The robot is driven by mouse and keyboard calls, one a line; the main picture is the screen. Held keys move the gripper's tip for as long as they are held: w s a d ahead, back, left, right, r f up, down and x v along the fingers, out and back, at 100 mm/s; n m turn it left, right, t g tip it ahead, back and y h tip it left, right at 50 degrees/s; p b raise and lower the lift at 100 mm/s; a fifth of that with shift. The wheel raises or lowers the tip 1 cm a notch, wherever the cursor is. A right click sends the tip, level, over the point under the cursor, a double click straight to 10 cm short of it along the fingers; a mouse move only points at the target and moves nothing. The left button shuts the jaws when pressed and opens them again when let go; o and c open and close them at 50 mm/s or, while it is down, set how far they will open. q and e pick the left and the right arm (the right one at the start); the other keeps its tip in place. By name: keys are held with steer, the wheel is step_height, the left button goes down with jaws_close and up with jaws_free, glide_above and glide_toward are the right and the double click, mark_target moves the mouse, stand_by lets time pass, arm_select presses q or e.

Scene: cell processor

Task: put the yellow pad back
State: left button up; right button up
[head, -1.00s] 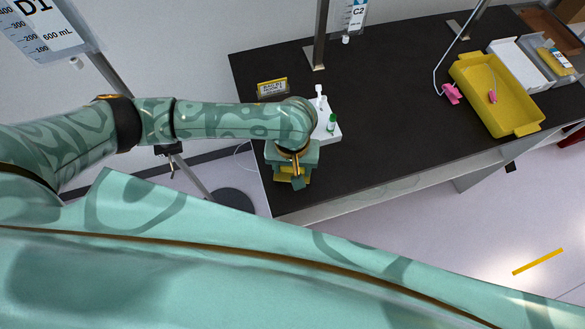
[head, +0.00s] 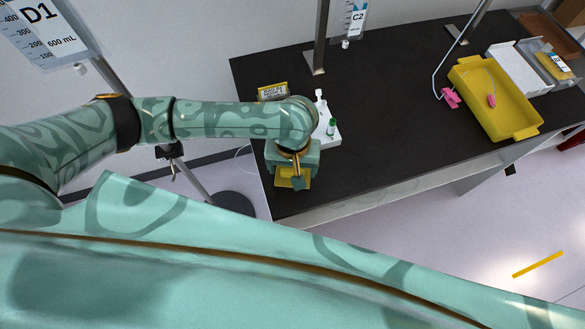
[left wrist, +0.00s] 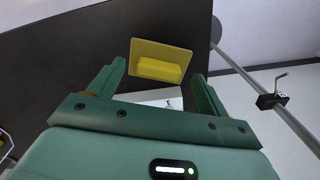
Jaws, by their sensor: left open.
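The yellow pad (left wrist: 152,72) is a flat yellow plate with a raised yellow block on it. In the left wrist view it lies on the dark table top, beyond and between the fingertips. It shows in the head view (head: 284,183) near the table's left front corner, partly hidden by my gripper. My left gripper (left wrist: 159,70) is open and empty, with both fingers apart from the block. In the head view the left gripper (head: 298,181) points down over the pad. My right gripper is not in view.
A white holder (head: 329,138) with a green-capped vial (head: 332,126) stands just behind my gripper. A small yellow-edged label sign (head: 272,91) is farther back. A yellow tray (head: 497,129) and white box (head: 519,67) are at the right. The middle of the table is clear.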

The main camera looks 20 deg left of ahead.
mark_target(293, 174)
arm_select(q)
step_height(293, 174, up, 10)
steer(key=p, duration=0.3)
steer(key=shift+f, duration=0.25)
